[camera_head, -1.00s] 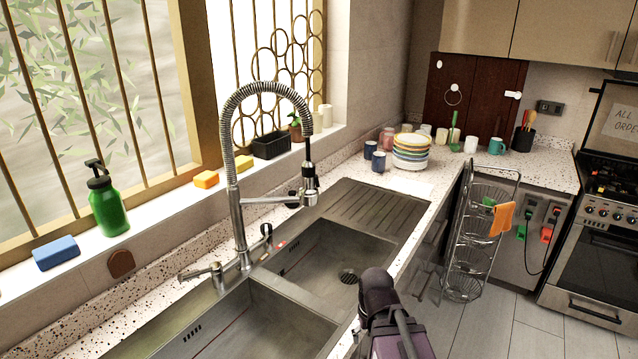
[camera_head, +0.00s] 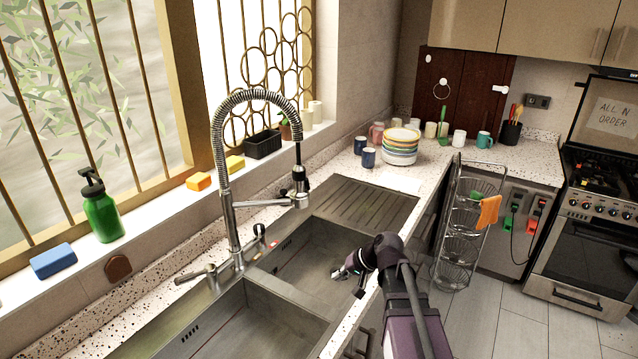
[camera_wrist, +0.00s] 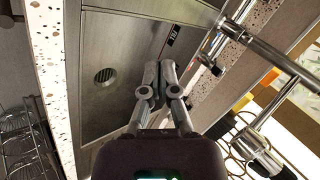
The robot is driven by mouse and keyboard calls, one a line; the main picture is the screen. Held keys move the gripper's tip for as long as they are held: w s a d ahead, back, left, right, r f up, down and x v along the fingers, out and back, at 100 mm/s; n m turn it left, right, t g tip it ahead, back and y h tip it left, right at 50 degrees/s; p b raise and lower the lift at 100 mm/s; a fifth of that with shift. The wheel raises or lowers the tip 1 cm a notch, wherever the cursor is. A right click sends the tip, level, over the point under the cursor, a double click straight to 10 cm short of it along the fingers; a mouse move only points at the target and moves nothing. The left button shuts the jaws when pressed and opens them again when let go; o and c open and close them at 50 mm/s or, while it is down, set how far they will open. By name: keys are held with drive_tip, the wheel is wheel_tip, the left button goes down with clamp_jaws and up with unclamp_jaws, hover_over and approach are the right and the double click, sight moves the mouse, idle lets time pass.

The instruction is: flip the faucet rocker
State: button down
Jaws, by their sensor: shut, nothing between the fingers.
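The steel faucet (camera_head: 227,190) with its spring neck stands behind the two sink basins. A small black-tipped lever (camera_head: 260,231) rises beside its base, and a lever handle (camera_head: 196,273) points left. A small dark piece with a red mark (camera_head: 274,243) lies on the sink's back rim; it also shows in the wrist view (camera_wrist: 172,36). I cannot tell which of these is the rocker. My gripper (camera_head: 345,274) is over the right basin, shut and empty, apart from the faucet. In the wrist view my closed fingers (camera_wrist: 159,76) are in front of the basin.
The ribbed drainboard (camera_head: 362,205) lies beyond the right basin (camera_head: 305,255). Stacked plates (camera_head: 400,147) and mugs stand on the far counter. A green soap bottle (camera_head: 101,207) and sponges line the sill. A wire rack (camera_head: 462,225) stands right of the counter.

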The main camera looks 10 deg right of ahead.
sight(307, 184)
drive_tip(key=w+d+r+m+t+y+p, duration=0.2)
drive_tip(key=w+r, duration=0.4)
drive_tip(key=r, duration=0.3)
drive_tip(key=w+d+r+m+t+y+p, duration=0.3)
drive_tip(key=w+d+r+t, duration=0.2)
drive_tip(key=w+r, duration=0.2)
wheel_tip(307, 184, up, 2)
drive_tip(key=shift+w+d+r+t+p, duration=0.1)
drive_tip(key=shift+w+d+t+p, duration=0.1)
drive_tip(key=shift+d+t+p, duration=0.15)
drive_tip(key=shift+a, duration=0.1)
drive_tip(key=s+a+b+x, duration=0.1)
drive_tip(key=s+b+x, duration=0.1)
drive_tip(key=x, duration=1.1)
drive_tip(key=shift+a, duration=0.35)
